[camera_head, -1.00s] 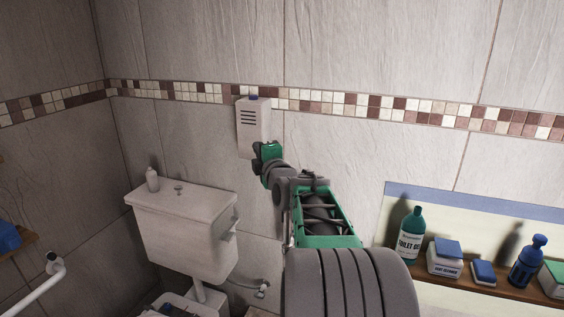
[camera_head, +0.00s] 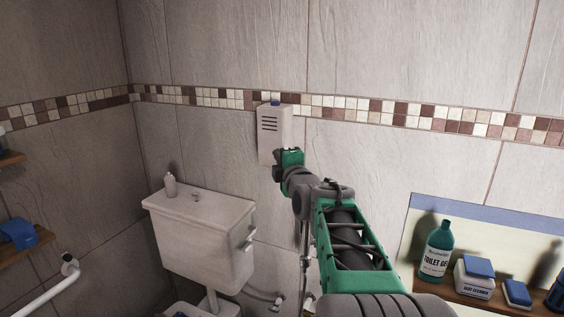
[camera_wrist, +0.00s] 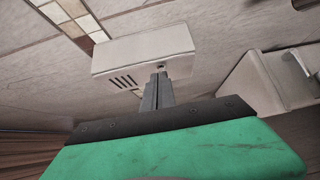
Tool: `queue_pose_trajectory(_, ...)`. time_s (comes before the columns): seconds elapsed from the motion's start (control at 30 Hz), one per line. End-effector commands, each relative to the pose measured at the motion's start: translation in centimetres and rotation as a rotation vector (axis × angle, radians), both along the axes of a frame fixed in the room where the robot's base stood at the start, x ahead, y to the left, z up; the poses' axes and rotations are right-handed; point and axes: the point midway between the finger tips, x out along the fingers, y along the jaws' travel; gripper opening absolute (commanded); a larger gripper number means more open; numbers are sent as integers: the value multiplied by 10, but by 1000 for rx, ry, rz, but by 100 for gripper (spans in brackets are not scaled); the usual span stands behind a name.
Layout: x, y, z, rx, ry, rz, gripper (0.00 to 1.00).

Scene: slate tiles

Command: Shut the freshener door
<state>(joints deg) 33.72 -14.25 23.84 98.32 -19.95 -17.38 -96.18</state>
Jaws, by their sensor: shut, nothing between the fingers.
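The freshener (camera_head: 270,138) is a white wall box with dark slots and a blue bit on top, fixed on the tiled wall over the mosaic band's lower edge. In the wrist view its pale casing (camera_wrist: 140,50) shows, with slots and a small round spot by my fingertips. Its front looks flush with the casing; I cannot tell whether the door stands slightly ajar. My gripper (camera_head: 282,156) is at its lower right corner, hiding that part. In the wrist view my gripper (camera_wrist: 160,76) is shut and empty, its tips at or very near the casing; contact is unclear.
A toilet cistern (camera_head: 200,235) with a small bottle (camera_head: 170,185) on its lid stands below left. A shelf (camera_head: 470,300) with a toilet gel bottle (camera_head: 437,250) and boxes is at the lower right. A white rail (camera_head: 45,292) is at the lower left.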

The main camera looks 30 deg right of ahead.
Motion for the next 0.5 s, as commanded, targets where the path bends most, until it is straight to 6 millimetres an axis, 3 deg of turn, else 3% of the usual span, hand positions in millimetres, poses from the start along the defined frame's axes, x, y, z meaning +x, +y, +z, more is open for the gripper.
queue_pose_trajectory(0.1, -14, 22, -5, -3, -7, 5, 0)
queue_pose_trajectory(0.2, -29, -4, -1, 1, -3, -8, 0)
queue_pose_trajectory(0.5, -63, -50, 0, 1, -2, 5, 0)
